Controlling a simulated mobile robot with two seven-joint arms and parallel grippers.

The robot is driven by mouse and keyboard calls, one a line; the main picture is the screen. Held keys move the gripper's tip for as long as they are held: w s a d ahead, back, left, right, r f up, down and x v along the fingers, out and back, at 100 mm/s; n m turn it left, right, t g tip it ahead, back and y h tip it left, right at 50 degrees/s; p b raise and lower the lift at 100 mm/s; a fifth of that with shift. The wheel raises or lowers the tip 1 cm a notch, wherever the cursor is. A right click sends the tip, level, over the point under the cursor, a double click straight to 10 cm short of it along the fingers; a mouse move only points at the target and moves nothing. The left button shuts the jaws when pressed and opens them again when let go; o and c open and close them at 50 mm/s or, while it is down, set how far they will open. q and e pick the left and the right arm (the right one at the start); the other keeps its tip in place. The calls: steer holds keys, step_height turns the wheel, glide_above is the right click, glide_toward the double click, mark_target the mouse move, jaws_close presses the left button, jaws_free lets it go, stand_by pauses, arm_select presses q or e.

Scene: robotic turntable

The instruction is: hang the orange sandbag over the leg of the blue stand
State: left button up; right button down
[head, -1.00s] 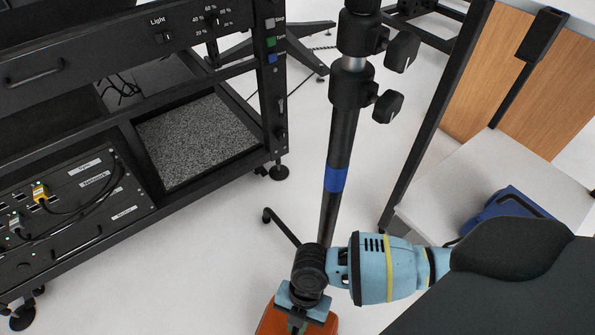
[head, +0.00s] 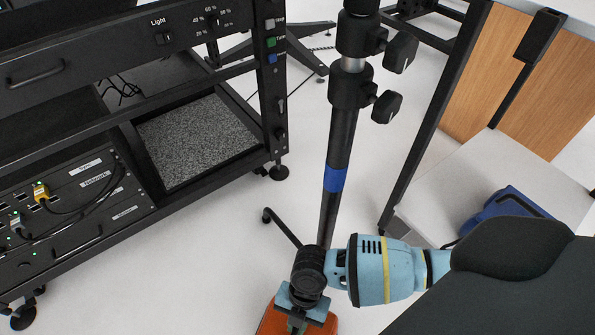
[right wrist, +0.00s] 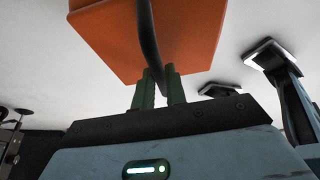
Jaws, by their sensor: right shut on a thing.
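The orange sandbag (head: 268,320) shows at the bottom edge of the head view, partly hidden under my right gripper (head: 297,320). In the right wrist view the sandbag (right wrist: 200,35) is in front of the green fingers of my right gripper (right wrist: 158,90), which are shut on its dark strap (right wrist: 148,40). The blue stand is a black pole with a blue band (head: 335,179), upright just behind my right wrist in the head view. One thin black leg (head: 283,227) of it reaches out left over the floor; its inner end is hidden behind my wrist. My left gripper is not in view.
A black equipment rack (head: 205,205) stands at the left. At the right is a table frame with a pale lower shelf (head: 450,185) carrying a blue object (head: 500,205). Bare floor (head: 190,265) lies between the rack and the stand.

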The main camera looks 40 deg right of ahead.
steer(key=shift+f, duration=0.1)
steer(key=c, duration=1.3)
jaws_free()
steer(key=shift+c, duration=0.2)
steer(key=shift+s+d+f, duration=0.1)
steer(key=shift+f, duration=0.1)
steer(key=shift+r+p, duration=0.45)
steer(key=shift+r, duration=0.25)
step_height(320, 180, up, 3)
steer(key=shift+f+p, duration=0.15)
steer(key=shift+p, duration=0.85)
steer(key=s+a+p, duration=0.2)
steer(key=s+p, duration=0.1)
steer(key=s, duration=0.4)
steer(key=s+a+r+p, duration=0.1)
steer(key=s+a+p, duration=0.1)
steer(key=s, duration=0.6)
steer(key=shift+s+a+p, duration=0.15)
steer(key=shift+a+p, duration=0.1)
steer(key=shift+p, duration=0.15)
steer(key=shift+r, duration=0.15)
